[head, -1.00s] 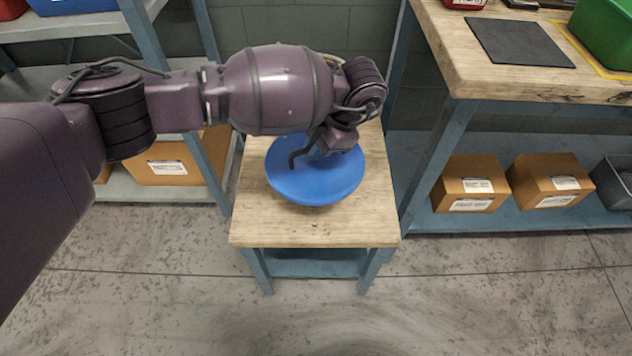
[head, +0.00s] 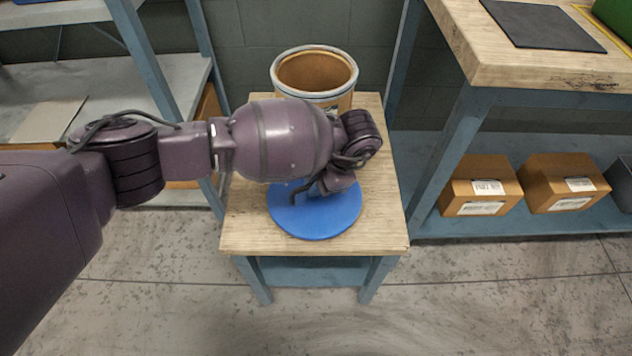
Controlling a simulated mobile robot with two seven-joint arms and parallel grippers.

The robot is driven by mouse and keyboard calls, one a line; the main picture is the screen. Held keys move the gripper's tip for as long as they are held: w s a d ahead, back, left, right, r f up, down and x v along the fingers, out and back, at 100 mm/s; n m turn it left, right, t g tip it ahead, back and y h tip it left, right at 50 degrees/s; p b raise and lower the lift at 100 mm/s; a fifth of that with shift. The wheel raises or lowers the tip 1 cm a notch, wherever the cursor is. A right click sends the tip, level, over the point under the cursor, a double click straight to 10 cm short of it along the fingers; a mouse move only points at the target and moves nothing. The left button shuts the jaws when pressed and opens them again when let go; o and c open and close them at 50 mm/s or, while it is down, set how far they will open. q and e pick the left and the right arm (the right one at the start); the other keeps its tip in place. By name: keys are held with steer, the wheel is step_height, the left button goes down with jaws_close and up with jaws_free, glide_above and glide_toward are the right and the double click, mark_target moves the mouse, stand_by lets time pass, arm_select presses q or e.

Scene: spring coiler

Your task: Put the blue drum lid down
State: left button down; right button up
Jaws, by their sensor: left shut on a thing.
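The blue drum lid (head: 318,222) is a round disc at the front part of a small wooden-topped table (head: 240,225). It appears flat, low over the tabletop; I cannot tell whether it touches the wood. My left gripper (head: 322,188) is above the lid's rear half, shut on it; the grip point is partly hidden by my wrist. Behind my arm stands an open drum (head: 315,72), brown inside with a pale rim, upright at the table's back. My right gripper is not in view.
A workbench (head: 470,60) with a dark mat (head: 540,25) stands at right, with cardboard boxes (head: 480,186) on its lower shelf. A grey shelf rack (head: 170,85) stands at left. Bare tabletop shows right of the lid.

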arm_select(q)
steer(key=shift+f, duration=0.1)
steer(key=c, duration=1.2)
jaws_free()
steer(key=shift+o, duration=0.2)
steer(key=shift+d+r, duration=0.15)
steer(key=shift+r, duration=0.4)
steer(key=p+v, duration=0.3)
steer(key=v, duration=0.8)
steer(key=shift+p, duration=0.35)
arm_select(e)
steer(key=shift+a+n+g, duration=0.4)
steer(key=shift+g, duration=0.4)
arm_select(q)
steer(key=shift+d+r, duration=0.1)
